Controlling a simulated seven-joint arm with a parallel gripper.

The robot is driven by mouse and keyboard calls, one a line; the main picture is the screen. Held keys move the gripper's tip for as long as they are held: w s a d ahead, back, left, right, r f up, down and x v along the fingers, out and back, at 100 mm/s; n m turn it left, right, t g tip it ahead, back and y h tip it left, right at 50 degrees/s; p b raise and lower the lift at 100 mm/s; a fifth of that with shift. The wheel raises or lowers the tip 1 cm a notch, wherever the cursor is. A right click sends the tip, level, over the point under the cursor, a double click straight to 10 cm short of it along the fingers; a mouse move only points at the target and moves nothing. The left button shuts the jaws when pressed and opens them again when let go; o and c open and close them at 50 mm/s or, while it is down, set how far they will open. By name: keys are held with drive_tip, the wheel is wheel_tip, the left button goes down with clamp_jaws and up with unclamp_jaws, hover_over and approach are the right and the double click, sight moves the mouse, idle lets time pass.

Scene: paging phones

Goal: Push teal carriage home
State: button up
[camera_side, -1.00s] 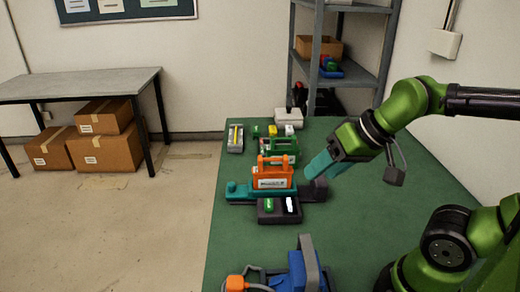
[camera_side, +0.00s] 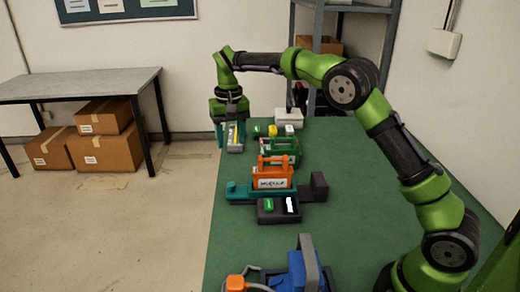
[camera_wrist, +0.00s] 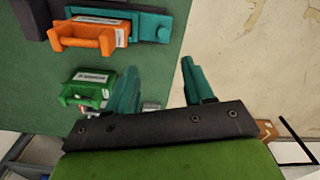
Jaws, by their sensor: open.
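A dark upright block (camera_side: 319,186) stands to the right of the carriage. In the wrist view the carriage (camera_wrist: 150,27) and orange box (camera_wrist: 90,38) lie at the upper left.
A green box (camera_side: 282,152) stands behind the carriage. A dark tray (camera_side: 268,213) with a green item and a white-lit item is in front. A blue device (camera_side: 300,272) is near the front edge.

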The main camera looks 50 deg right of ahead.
sight(231, 184)
drive_tip(key=shift+m, duration=0.3)
drive_tip(key=f, duration=1.4)
drive_tip(key=shift+w+a+f, duration=0.15)
drive_tip(key=shift+w+a, duration=0.1)
drive_tip(key=shift+w, duration=0.1)
clamp_jaws()
